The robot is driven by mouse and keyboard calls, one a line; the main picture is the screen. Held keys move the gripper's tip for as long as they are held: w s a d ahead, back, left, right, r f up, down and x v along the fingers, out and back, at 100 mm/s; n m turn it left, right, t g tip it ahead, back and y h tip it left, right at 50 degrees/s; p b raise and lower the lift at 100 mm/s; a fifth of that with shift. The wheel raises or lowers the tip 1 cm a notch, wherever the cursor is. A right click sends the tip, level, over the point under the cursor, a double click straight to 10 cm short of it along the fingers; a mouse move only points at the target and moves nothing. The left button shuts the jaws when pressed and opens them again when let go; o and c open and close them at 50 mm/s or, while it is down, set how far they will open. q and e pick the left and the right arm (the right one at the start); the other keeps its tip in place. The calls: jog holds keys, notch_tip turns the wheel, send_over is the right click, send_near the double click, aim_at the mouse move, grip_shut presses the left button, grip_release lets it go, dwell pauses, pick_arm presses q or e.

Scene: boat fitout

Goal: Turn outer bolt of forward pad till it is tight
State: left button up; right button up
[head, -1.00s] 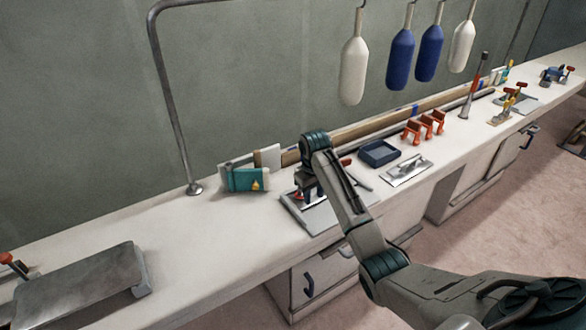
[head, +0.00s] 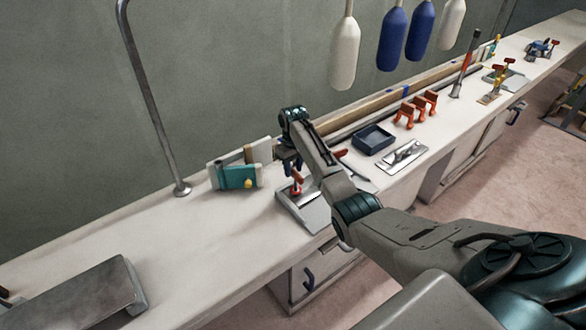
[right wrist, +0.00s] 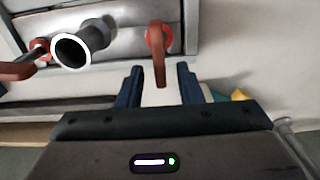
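A grey metal pad (head: 312,212) lies on the bench under my right arm. A red bolt (head: 296,186) with a lever-like handle stands on it, just below my right gripper (head: 290,165). In the right wrist view, my right gripper (right wrist: 160,88) is open, its two dark fingers on either side of the handle end of a red-brown bolt (right wrist: 158,42). I cannot tell whether the fingers touch it. A second red bolt (right wrist: 40,48) and a hollow metal tube (right wrist: 78,48) are to the left there. Which bolt is the outer one is not clear. My left gripper is not in view.
A teal box (head: 237,177) with a yellow part stands left of the pad. A blue tray (head: 373,139), a trowel (head: 403,156) and orange clamps (head: 408,113) lie to the right. A grey metal block (head: 85,295) is at lower left.

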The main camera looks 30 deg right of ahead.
jog(key=shift+s+f, duration=0.1)
jog(key=shift+f, duration=0.65)
jog(key=shift+c, duration=0.8)
grip_shut()
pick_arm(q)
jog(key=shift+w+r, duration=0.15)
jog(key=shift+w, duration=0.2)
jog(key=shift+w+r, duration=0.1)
